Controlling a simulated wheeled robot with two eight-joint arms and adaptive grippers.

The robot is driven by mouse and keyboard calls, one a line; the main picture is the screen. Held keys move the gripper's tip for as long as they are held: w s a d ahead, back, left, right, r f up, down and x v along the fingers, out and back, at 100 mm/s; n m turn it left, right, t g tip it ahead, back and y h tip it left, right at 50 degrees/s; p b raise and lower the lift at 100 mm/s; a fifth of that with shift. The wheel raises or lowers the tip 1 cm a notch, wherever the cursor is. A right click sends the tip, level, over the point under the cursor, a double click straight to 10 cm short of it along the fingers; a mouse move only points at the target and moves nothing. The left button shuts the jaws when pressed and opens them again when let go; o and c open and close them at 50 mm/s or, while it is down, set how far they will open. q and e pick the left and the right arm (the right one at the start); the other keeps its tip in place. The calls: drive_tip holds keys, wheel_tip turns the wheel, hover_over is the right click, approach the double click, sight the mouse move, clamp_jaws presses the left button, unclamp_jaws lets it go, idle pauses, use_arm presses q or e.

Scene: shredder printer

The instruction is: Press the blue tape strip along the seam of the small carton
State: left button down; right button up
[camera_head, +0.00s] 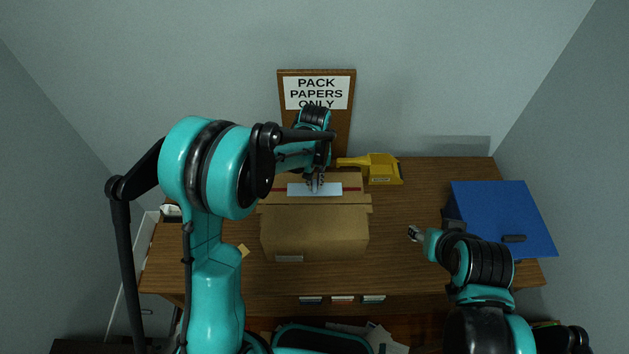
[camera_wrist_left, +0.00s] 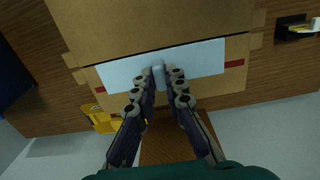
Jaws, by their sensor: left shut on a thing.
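The small brown carton (camera_head: 315,234) stands closed on the wooden desk, and its top fills much of the left wrist view (camera_wrist_left: 150,25). A pale blue strip (camera_head: 296,189) lies along the carton's top, over a red line that shows at both ends; the strip also shows in the left wrist view (camera_wrist_left: 205,60). My left gripper (camera_head: 316,184) is above the strip, its fingers shut on a small pale grey tab (camera_wrist_left: 158,70) at the strip's middle. I cannot tell whether the whole strip touches the carton. My right gripper (camera_head: 414,233) is right of the carton, apart from it; its fingers are too small to read.
A yellow dispenser-like object (camera_head: 382,170) sits behind the carton to the right. A blue-topped box (camera_head: 500,210) stands at the desk's right. A sign (camera_head: 318,92) reading "PACK PAPERS ONLY" stands behind. Bare desk (camera_head: 390,262) lies between the carton and my right arm.

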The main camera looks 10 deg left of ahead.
sight(314, 194)
use_arm(q)
drive_tip(key=shift+s+r, duration=0.1)
drive_tip(key=shift+s, duration=0.15)
drive_tip(key=shift+w+f+b, duration=0.15)
drive_tip(key=shift+f+b, duration=0.1)
drive_tip(key=shift+b, duration=0.05)
drive_tip(key=shift+f+b, duration=0.6)
wheel_tip(314, 194, down, 5)
drive_tip(key=b, duration=0.4)
drive_tip(key=shift+f, duration=0.15)
use_arm(e)
wheel_tip(314, 194, down, 6)
drive_tip(key=shift+s, duration=0.15)
use_arm(q)
drive_tip(key=shift+f+b, duration=0.55)
drive_tip(key=shift+b, duration=0.3)
use_arm(e)
drive_tip(key=shift+f, duration=0.75)
use_arm(q)
drive_tip(key=c, duration=1.5)
unclamp_jaws()
